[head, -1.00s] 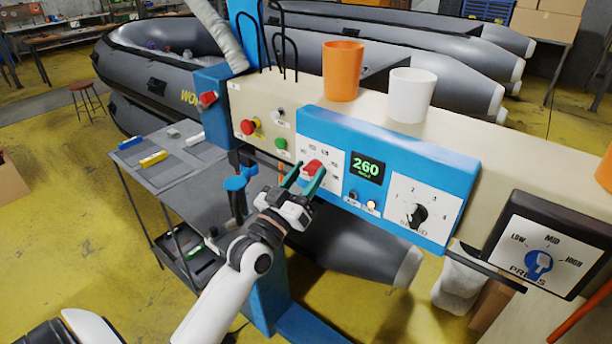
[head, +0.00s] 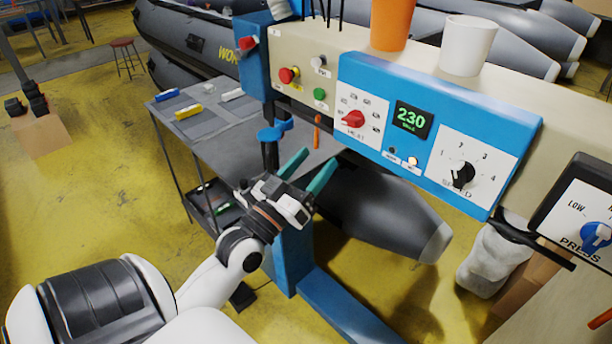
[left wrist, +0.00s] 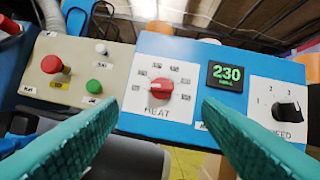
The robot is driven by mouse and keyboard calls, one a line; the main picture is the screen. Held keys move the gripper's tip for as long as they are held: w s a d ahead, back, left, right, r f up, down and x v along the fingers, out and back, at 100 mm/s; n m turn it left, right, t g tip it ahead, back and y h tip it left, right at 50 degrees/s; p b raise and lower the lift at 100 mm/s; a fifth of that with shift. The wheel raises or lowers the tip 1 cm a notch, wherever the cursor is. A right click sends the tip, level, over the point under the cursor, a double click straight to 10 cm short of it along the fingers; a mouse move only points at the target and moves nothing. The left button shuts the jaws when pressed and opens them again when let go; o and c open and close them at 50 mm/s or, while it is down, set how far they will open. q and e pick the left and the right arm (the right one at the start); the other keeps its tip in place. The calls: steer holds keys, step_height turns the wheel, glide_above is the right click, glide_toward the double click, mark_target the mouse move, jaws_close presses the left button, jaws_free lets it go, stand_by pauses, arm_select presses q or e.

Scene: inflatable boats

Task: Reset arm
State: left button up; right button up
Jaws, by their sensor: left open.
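My left gripper (head: 309,172) is open and empty, its two green fingers apart, below the red heat knob (head: 353,119) and clear of it. In the left wrist view the heat knob (left wrist: 161,88) shows between and beyond the open fingers (left wrist: 165,135), with nothing between them. The display (head: 411,119) beside the knob reads 230 in green. My left arm reaches in from the lower left, bent at the elbow. My right gripper is not in view.
An orange cup (head: 392,24) and a white cup (head: 468,45) stand on top. Yellow floor is open at left.

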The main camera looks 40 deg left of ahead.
arm_select(q)
steer(key=shift+v, duration=0.85)
steer(key=w+a+f+g+y+b, duration=0.1)
steer(key=w+f+g, duration=0.15)
steer(key=f, duration=1.05)
steer(key=w+f+g+b, duration=0.1)
steer(key=f+g, duration=0.2)
steer(key=f, duration=0.9)
steer(key=s+d+f+g, duration=0.1)
steer(key=s+f+g, duration=0.1)
steer(key=f, duration=0.7)
steer(key=s+d+f+g, duration=0.1)
steer(key=s+f+g, duration=0.15)
steer(key=f, duration=0.75)
steer(key=s+d+f+m+g+b, duration=0.1)
steer(key=s+d+f+g, duration=0.3)
steer(key=s+f, duration=1)
steer(key=s+d+f+m+g+h+b, duration=0.1)
steer(key=s+d+f+m+g, duration=0.2)
steer(key=s+f+g, duration=0.4)
steer(key=s+d+f, duration=0.1)
steer(key=s+f, duration=0.6)
steer(key=s, duration=0.4)
steer(key=shift+d+f+m, duration=0.15)
steer(key=shift+f+m, duration=0.15)
steer(key=shift+m, duration=0.1)
